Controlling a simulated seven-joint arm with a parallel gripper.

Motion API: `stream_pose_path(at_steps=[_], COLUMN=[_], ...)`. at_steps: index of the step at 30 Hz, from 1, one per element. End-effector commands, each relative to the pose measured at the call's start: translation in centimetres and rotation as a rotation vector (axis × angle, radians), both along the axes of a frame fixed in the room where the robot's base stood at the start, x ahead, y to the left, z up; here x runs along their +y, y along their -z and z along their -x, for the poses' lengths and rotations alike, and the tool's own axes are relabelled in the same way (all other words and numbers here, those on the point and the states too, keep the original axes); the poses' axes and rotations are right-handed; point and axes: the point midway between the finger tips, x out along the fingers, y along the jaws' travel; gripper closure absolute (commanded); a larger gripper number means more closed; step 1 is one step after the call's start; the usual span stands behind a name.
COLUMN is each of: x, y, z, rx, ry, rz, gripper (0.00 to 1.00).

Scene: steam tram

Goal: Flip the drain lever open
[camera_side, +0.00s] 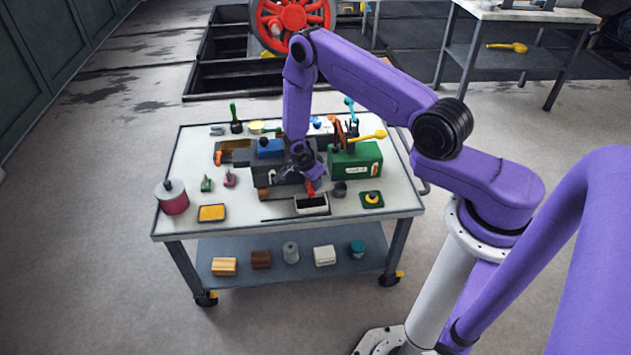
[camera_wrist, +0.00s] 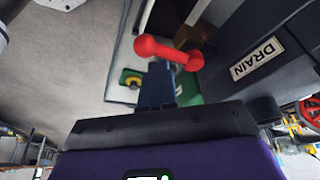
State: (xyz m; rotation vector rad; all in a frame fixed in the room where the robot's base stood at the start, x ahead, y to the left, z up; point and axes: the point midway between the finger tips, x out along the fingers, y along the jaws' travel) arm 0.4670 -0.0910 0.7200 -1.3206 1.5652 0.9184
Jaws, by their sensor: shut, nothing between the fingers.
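The red drain lever (camera_wrist: 168,51), a bar with rounded ends, lies across the upper middle of the wrist view. It is beside a dark block (camera_wrist: 225,75) with a white DRAIN label (camera_wrist: 257,59). My gripper (camera_wrist: 160,72) is shut, with nothing held between its fingers. Its tips are right at the middle of the lever; I cannot tell whether they touch it. In the side view the lever (camera_side: 309,188) shows as a small red piece just below my gripper (camera_side: 313,176), at the front of the dark assembly. My wrist partly hides the assembly there.
A pale open-topped tray (camera_side: 299,207) stands just in front of the lever. A green box (camera_side: 361,162) with a yellow-handled part stands close on the right.

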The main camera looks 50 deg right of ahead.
Motion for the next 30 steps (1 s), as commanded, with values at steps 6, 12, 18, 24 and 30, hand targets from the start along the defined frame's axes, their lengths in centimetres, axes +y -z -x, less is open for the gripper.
stream_pose_path(at_steps=[6,12,18,24,30], x=[1.0,1.4,1.9,2.3,2.5], y=[-0.4,-2.8,-6.1,-8.5,-9.4], z=[-0.6,-1.3,-1.9,-2.4,-2.5], rx=[-0.012,-0.015,-0.011,-0.005,-0.001], ry=[-0.019,-0.016,-0.008,-0.005,-0.001], rz=[-0.011,-0.009,-0.003,0.000,-0.001], gripper=[1.00,1.00,1.00,1.00,1.00])
